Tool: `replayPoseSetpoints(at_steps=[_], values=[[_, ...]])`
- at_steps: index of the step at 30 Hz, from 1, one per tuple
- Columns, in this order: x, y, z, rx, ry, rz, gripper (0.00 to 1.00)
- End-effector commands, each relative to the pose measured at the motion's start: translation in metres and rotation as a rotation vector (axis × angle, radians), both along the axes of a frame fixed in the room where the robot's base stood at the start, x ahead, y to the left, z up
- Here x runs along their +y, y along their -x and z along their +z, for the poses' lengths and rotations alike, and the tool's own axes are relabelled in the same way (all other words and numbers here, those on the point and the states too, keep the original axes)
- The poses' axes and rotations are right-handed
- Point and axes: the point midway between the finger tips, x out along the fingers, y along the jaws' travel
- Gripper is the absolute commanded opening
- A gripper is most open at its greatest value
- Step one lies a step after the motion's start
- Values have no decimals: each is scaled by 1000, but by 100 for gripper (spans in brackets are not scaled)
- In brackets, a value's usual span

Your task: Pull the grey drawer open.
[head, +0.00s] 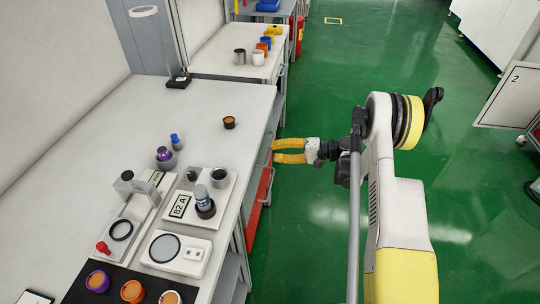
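My gripper (274,151) has two yellow fingers and reaches left to the right side of the long white workbench. Its fingers are apart, with a narrow gap between them, and the tips are at or just beside the bench's front. I cannot tell whether they touch anything. A red drawer front (258,203) with a handle shows below the bench top, nearer than the fingers. I cannot clearly make out the grey drawer; the bench edge and the fingers cover much of that area.
The workbench (225,98) carries a small dark pot (229,122), a purple-topped container (165,157), a scale (176,253) and several cups on a black mat (75,285). A second bench (222,55) stands behind. Green floor (330,90) is open to the right.

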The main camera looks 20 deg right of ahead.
Motion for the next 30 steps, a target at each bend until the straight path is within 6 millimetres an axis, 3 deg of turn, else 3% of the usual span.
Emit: replayPoseSetpoints(at_steps=[6, 15, 18, 19, 30], values=[[19, -10, -5, 0, 0, 0, 32], [20, -11, -4, 0, 1, -2, 32], [20, -11, -4, 0, 1, -1, 4], [20, -11, -4, 0, 1, -1, 0], [18, -10, -4, 0, 1, -1, 0]])
